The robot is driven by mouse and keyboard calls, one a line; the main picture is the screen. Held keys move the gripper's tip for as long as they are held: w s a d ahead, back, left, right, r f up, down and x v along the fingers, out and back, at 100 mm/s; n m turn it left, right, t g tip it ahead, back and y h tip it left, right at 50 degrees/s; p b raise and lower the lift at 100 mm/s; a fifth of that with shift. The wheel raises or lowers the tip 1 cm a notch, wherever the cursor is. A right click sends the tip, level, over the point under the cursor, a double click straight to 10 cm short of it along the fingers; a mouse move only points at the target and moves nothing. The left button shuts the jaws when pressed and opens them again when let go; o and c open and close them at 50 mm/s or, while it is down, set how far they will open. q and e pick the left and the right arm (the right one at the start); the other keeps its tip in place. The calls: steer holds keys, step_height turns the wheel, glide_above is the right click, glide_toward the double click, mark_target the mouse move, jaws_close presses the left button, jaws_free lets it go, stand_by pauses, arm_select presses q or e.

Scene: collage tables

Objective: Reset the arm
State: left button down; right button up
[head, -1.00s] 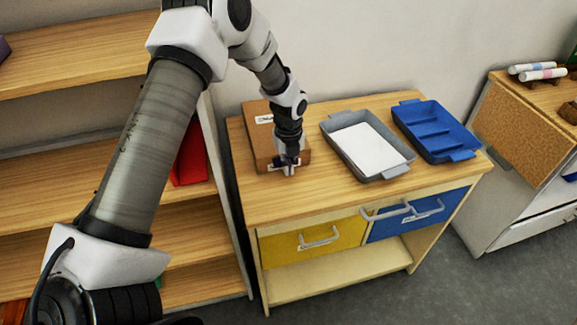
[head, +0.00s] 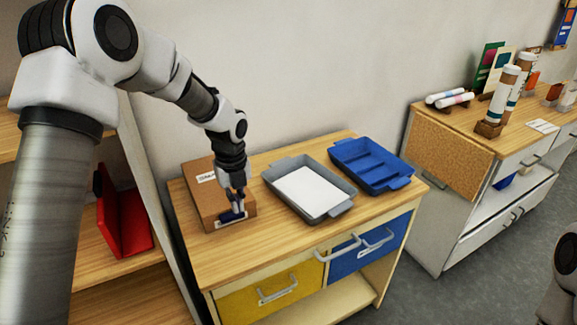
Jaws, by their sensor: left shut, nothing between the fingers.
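My left arm comes in from the left and reaches over the wooden cabinet. My left gripper (head: 236,212) is shut and empty. It points down at the front part of a brown box (head: 205,192) on the cabinet top, in front of its label; whether it touches the box I cannot tell. A part of my right arm (head: 562,285) shows at the lower right edge, but its gripper is out of view.
A grey tray (head: 337,207) with a white sheet and a blue divided tray (head: 401,182) stand right of the box. Below are a yellow drawer (head: 240,301) and a blue drawer (head: 345,265). A shelf with a red item (head: 127,222) stands left; a cluttered counter stands right.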

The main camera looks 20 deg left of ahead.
arm_select(q)
steer(key=s+f+g, duration=0.1)
steer(key=f, duration=0.2)
steer(key=s+d+f, duration=0.1)
steer(key=s+f, duration=0.1)
steer(key=f, duration=0.1)
steer(key=s+f+g, duration=0.1)
steer(key=s+f, duration=0.1)
steer(key=f, duration=0.1)
steer(key=shift+s+d+g, duration=0.15)
steer(key=shift+s+g, duration=0.1)
steer(key=shift+g, duration=0.05)
steer(key=s+d+f+n+g, duration=0.1)
steer(key=s+d+f+n, duration=0.2)
steer(key=s+f+n, duration=0.45)
steer(key=s+d+f+n, duration=0.2)
steer(key=s+f, duration=0.2)
steer(key=s, duration=0.7)
steer(key=s+d+f+n+g, duration=0.1)
steer(key=s+d+f+n, duration=0.2)
steer(key=s+f+n, duration=0.5)
steer(key=shift+w+a+r+n+t, duration=0.1)
steer(key=shift+w+r+n+t, duration=0.5)
steer(key=shift+n, duration=0.9)
steer(key=shift+w+a+r+n+t, duration=0.15)
steer(key=shift+w+n+t, duration=0.15)
steer(key=shift+n+t, duration=0.9)
steer(key=shift+w+r+n+t, duration=0.35)
steer(key=shift+w+n+t, duration=0.15)
steer(key=shift+n, duration=1.25)
